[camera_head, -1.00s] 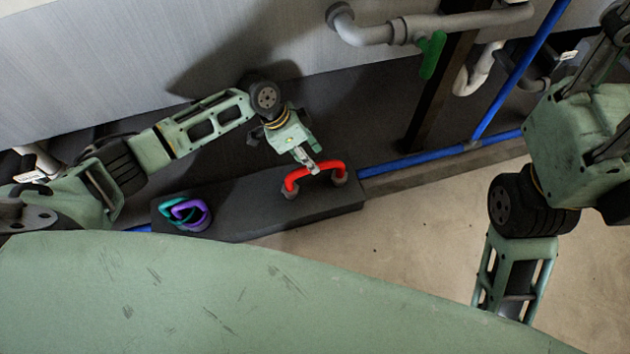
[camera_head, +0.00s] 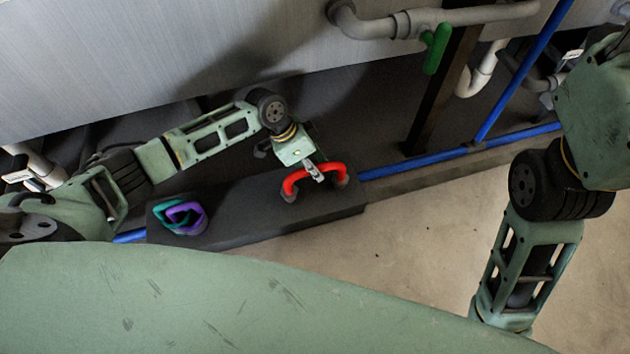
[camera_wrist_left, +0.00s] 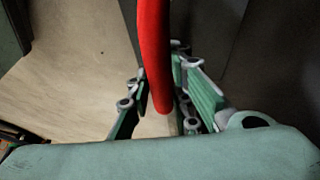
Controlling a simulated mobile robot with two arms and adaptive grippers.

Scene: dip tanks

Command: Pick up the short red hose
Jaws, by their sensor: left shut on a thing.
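In the left wrist view the red hose (camera_wrist_left: 154,50) runs down between the fingers of the left gripper (camera_wrist_left: 165,105). The far end of the hose leaves the top of that picture. My right arm shows at the right of the head view, but its gripper is out of view.
A teal and purple coiled piece (camera_head: 180,217) lies on the block's left part. A blue pipe (camera_head: 430,159) runs along the wall base. A green valve handle (camera_head: 437,50) sits on grey pipes above. The floor (camera_head: 430,240) at right is bare.

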